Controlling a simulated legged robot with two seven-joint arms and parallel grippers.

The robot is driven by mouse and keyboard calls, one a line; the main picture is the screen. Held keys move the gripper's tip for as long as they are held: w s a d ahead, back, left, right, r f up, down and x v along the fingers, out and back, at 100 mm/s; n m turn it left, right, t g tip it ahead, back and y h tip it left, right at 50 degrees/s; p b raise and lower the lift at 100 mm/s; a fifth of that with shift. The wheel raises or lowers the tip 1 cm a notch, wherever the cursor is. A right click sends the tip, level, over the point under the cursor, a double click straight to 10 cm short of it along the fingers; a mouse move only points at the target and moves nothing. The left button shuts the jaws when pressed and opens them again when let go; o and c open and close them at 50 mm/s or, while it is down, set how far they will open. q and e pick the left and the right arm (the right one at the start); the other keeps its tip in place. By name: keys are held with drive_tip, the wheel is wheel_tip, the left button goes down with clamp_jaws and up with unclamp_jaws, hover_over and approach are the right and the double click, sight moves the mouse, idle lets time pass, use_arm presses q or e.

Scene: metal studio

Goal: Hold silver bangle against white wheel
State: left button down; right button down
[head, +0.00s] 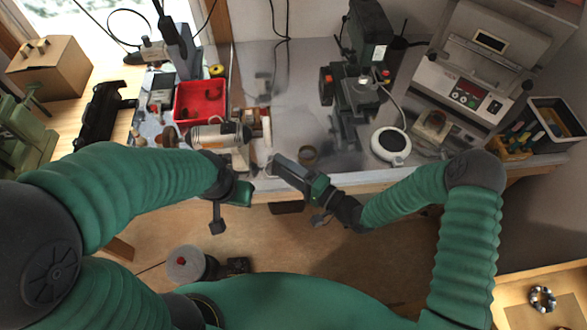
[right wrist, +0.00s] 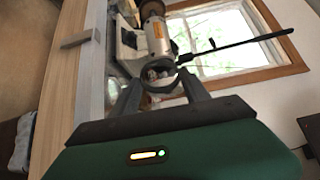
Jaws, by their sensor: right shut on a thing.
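My right gripper (head: 273,164) is at the front edge of the bench, its jaws pointing left. In the right wrist view, its two fingers (right wrist: 160,88) are shut on the silver bangle (right wrist: 177,80), which looks like a thin dark ring. The grinder motor (right wrist: 157,37) is behind the ring. In the head view the motor (head: 210,134) lies on the bench left of the right gripper. A pale wheel-like piece (head: 266,129) is at its right. I cannot tell whether the bangle touches the white wheel. My left gripper (head: 217,222) hangs in front of the bench; its jaws are unclear.
A red tray (head: 201,100) with small parts is behind the motor. A dark drill-like machine (head: 358,95) stands further back. The middle of the bench is clear.

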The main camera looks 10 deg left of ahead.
drive_tip(key=shift+a, duration=1.1)
drive_tip(key=shift+w+b, duration=0.3)
drive_tip(key=shift+w, duration=0.05)
drive_tip(key=shift+w+a, duration=0.25)
drive_tip(key=shift+w, duration=0.5)
drive_tip(key=c, duration=1)
unclamp_jaws()
drive_tip(key=shift+c, duration=0.2)
clamp_jaws()
drive_tip(key=shift+w+a+b, duration=0.1)
drive_tip(key=shift+w+b, duration=0.2)
drive_tip(key=shift+b, duration=0.1)
drive_tip(key=shift+d+r, duration=0.15)
drive_tip(key=shift+d, duration=0.05)
